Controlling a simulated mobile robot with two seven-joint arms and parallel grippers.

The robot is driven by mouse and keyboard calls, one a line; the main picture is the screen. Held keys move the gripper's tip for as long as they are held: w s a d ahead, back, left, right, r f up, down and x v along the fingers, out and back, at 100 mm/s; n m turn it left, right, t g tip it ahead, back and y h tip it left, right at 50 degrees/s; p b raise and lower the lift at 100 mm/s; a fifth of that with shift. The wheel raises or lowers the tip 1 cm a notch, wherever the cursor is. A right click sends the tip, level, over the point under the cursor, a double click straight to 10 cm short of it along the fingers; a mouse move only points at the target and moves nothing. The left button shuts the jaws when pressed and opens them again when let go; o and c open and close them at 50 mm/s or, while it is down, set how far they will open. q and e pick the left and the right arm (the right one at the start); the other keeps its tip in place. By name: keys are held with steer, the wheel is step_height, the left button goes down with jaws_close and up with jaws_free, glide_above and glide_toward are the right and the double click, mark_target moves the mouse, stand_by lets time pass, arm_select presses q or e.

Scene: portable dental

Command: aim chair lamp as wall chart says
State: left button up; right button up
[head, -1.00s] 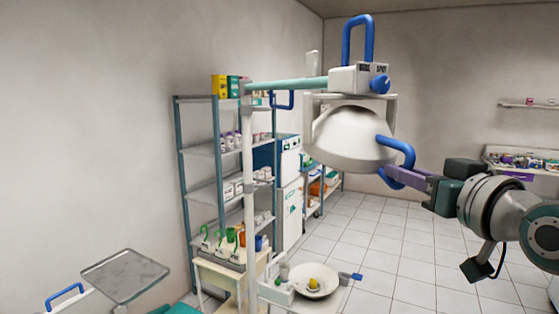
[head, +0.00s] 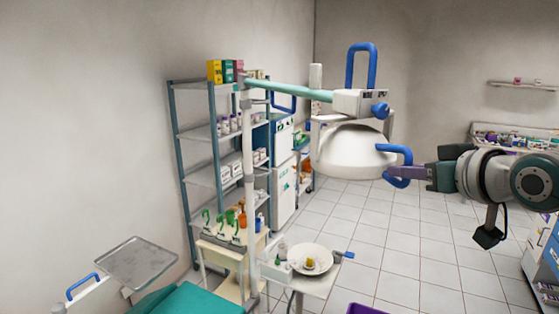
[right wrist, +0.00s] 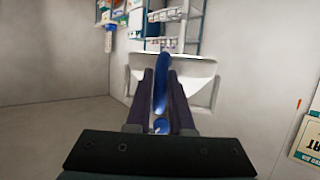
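The chair lamp (head: 352,152) is a white dome hanging at the end of a teal arm (head: 290,89), its rounded back toward the head camera. A blue loop handle (head: 405,153) juts from its right side, and a taller blue loop (head: 361,66) stands on top. My right gripper (head: 397,173) has its purple fingers on the side handle; in the right wrist view the fingers (right wrist: 161,80) close on both sides of the blue bar. The lamp's front face is hidden. A cut-off poster with lettering (right wrist: 305,135) shows at the right wrist view's edge; I cannot read it fully. My left gripper is not in view.
A metal tray (head: 137,262) and the teal chair (head: 190,302) are at lower left. A shelf rack (head: 196,179) stands behind the lamp pole (head: 248,180). A white basin (head: 310,258) sits below the lamp. The tiled floor to the right is mostly clear.

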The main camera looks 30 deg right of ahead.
steer(key=o, duration=0.4)
steer(key=b+v, duration=0.3)
steer(key=v, duration=0.7)
steer(key=shift+b, duration=0.3)
steer(key=s+a+f+n+g+y+p, duration=0.1)
steer(key=s+a+f+g, duration=0.4)
steer(key=a, duration=0.6)
steer(key=s+a+f+n+g+y+p, duration=0.2)
steer(key=s+a+f, duration=0.5)
steer(key=a, duration=0.5)
steer(key=f+n+g+y, duration=0.1)
steer(key=n+g, duration=0.1)
steer(key=g, duration=0.1)
steer(key=shift+s+a+f+p, duration=0.2)
steer(key=shift+s+f+p, duration=0.1)
steer(key=shift+s+f, duration=0.05)
